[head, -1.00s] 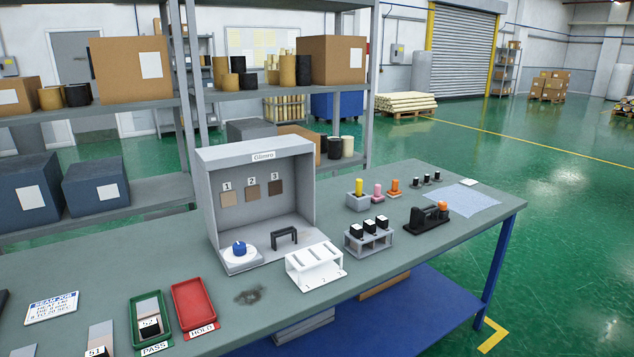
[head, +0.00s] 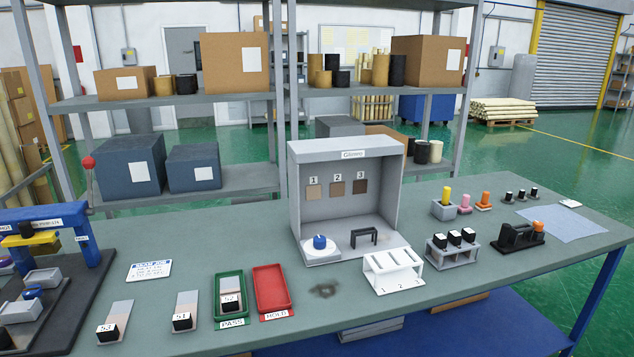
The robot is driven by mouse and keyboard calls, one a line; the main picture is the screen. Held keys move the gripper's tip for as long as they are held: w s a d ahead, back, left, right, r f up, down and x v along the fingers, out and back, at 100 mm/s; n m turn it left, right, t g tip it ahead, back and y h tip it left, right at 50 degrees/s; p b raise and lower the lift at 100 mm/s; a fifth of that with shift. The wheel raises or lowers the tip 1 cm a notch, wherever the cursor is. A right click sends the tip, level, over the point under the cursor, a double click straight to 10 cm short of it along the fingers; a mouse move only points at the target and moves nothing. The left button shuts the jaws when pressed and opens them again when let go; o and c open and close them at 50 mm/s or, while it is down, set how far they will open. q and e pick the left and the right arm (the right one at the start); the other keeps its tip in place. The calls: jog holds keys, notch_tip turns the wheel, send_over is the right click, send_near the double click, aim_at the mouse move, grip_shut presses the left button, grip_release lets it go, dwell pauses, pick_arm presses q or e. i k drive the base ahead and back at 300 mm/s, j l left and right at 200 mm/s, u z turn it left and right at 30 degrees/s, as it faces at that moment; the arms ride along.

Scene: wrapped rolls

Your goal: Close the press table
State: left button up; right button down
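At the left edge of the bench stands a blue press frame (head: 97,243), partly cut off by the picture's edge. A lever with a red ball knob (head: 88,162) rises behind it. A yellow part (head: 32,239) sits under its crossbeam. Below are grey blocks (head: 42,278) on a dark base plate (head: 75,310). I cannot tell for sure which part is the press table, or its position. Neither of my grippers is in view.
The bench (head: 225,338) also bears sample strips with black blocks numbered 53 (head: 107,335) and 51 (head: 182,321), a green PASS tray (head: 218,308), a red HOLD tray (head: 271,288), a grey booth (head: 297,205) and a white rack (head: 393,272). Shelves stand behind.

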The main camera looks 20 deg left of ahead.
aim_at(22, 320)
jog(key=u, duration=2.15)
